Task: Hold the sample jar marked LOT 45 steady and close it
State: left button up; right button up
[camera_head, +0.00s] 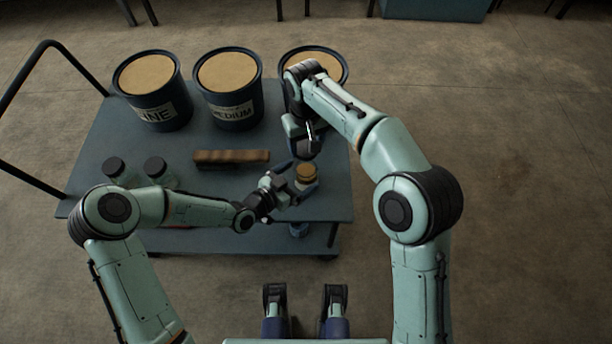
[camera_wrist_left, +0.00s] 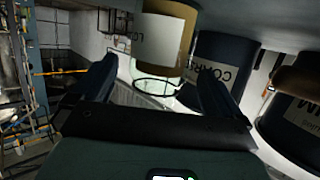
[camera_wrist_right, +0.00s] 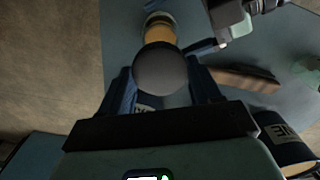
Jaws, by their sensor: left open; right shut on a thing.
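The sample jar (camera_head: 307,172) stands uncovered near the cart's right front, with tan material showing at its top. In the left wrist view the jar (camera_wrist_left: 160,42) has a white label; only part of its lettering shows, so I cannot read the lot number. My left gripper (camera_head: 295,184) is open, its fingers (camera_wrist_left: 157,80) on either side of the jar; contact is unclear. My right gripper (camera_head: 304,146) is shut on a dark round lid (camera_wrist_right: 161,68), held above and slightly behind the jar in the head view. The lid is apart from the jar.
The blue-grey cart top (camera_head: 215,185) also carries a FINE bucket (camera_head: 150,90), a MEDIUM bucket (camera_head: 229,88) and a third bucket (camera_head: 342,70), partly hidden by my right arm.

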pick_arm(q)
jog(key=shift+x, duration=1.8)
jog(key=c, duration=1.5)
jog(key=shift+o, duration=0.2)
pick_arm(e)
send_over(306, 175)
jog(key=w, duration=0.3)
jog(key=shift+s+f, duration=0.2)
jog(key=shift+f, duration=2.3)
jog(key=shift+f, duration=0.9)
jog(key=shift+f, duration=0.5)
